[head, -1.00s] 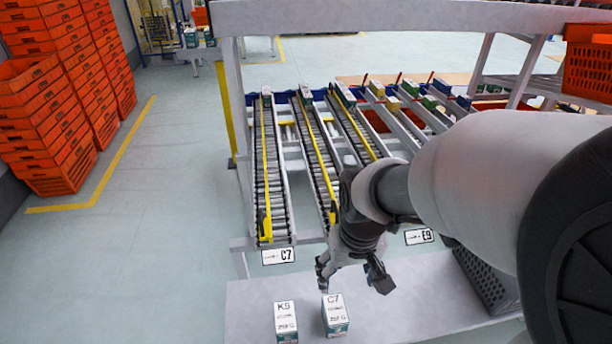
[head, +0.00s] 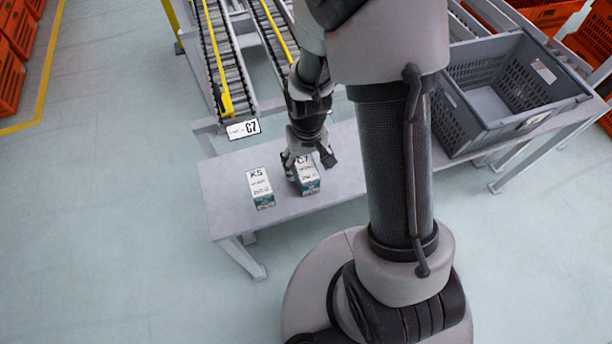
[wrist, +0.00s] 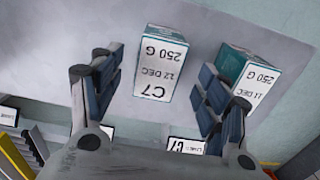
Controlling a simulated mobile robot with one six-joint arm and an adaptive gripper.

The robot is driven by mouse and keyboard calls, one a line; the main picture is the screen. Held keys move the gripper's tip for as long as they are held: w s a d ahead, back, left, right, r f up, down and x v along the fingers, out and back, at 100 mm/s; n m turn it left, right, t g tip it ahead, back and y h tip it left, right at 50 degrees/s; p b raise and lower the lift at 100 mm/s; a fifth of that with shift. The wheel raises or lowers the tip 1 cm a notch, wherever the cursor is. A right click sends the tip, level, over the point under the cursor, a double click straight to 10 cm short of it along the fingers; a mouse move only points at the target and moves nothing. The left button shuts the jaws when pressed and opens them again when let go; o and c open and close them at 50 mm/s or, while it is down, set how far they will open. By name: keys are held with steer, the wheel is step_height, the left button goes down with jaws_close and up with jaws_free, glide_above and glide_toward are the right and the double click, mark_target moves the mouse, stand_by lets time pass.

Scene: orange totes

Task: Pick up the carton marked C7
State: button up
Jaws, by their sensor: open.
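The carton marked C7 (head: 308,178) is white and teal and stands on the grey bench (head: 225,205). In the wrist view the C7 carton (wrist: 157,65) lies between my two open fingers, its label upside down. My gripper (head: 307,165) is at the carton from the rail side and partly covers its far end in the head view; it shows open in the wrist view (wrist: 150,95). I cannot tell whether a finger touches the carton. A similar carton marked K5 or K9 (head: 261,188) stands to its left, and close beside one finger in the wrist view (wrist: 250,80).
Roller lanes (head: 217,50) with yellow rails end behind the bench, with a C7 sign (head: 243,129) at the left one. A grey crate (head: 510,95) stands on the right part of the bench. The bench's left end is clear.

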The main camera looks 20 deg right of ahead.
mark_target(306, 168)
steer(key=shift+w+f+b, duration=0.15)
steer(key=shift+f+b, duration=0.25)
steer(key=shift+f, duration=0.65)
steer(key=shift+w+f+b, duration=0.2)
steer(key=shift+f+b, duration=0.15)
steer(key=shift+f, duration=0.7)
steer(key=shift+w+f+b, duration=0.15)
steer(key=shift+f+b, duration=0.25)
steer(key=shift+f, duration=0.65)
steer(key=shift+r, duration=0.1)
steer(key=c, duration=1.3)
